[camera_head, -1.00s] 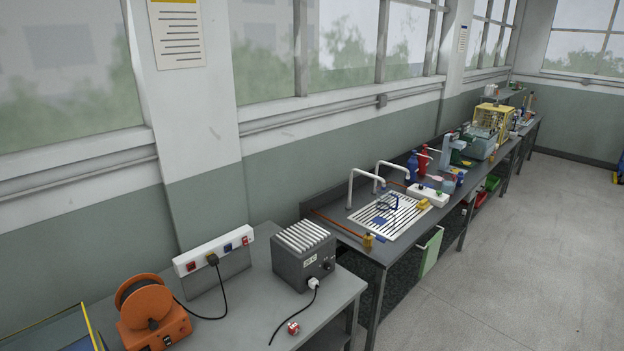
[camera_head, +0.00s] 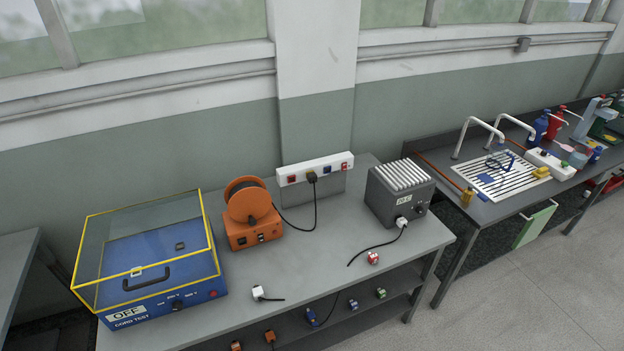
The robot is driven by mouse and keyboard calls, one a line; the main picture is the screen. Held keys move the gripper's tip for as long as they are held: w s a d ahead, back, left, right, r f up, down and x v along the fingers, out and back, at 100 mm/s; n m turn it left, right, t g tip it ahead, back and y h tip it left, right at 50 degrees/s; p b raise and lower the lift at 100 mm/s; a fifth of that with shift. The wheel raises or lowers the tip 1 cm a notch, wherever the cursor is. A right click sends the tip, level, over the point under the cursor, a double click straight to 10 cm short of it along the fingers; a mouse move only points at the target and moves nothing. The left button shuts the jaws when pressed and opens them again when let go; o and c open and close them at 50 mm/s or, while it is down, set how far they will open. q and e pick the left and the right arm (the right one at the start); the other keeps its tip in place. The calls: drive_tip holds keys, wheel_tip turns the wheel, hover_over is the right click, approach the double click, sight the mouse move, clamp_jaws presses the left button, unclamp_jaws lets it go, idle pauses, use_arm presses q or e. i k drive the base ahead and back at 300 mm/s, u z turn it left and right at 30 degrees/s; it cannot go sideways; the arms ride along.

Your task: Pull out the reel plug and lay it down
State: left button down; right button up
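The orange cable reel (camera_head: 250,213) stands on the grey bench, left of the socket strip. A black cord runs from beside it, loops over the bench and rises to a dark plug (camera_head: 312,177). This plug sits in the white socket strip (camera_head: 290,178), which is mounted on a grey upright panel at the back of the bench. Red and blue switches or sockets show on the strip. Neither of my grippers is in view.
A blue cord-test box (camera_head: 165,289) with a clear yellow-edged lid stands at left. A grey heater-like box (camera_head: 400,193) with a white plug and a red-and-white cube (camera_head: 373,258) are at right. A white plug (camera_head: 258,292) lies in front. The bench middle (camera_head: 310,265) is clear. Several small plugs lie on the lower shelf.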

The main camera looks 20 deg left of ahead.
sight(311, 177)
drive_tip(key=k, duration=1.35)
drive_tip(key=z, duration=0.3)
drive_tip(key=i, duration=0.45)
drive_tip(key=z, duration=0.75)
drive_tip(key=i, duration=2.35)
drive_tip(key=u, duration=1.45)
drive_tip(key=i, duration=0.65)
drive_tip(key=u, duration=0.65)
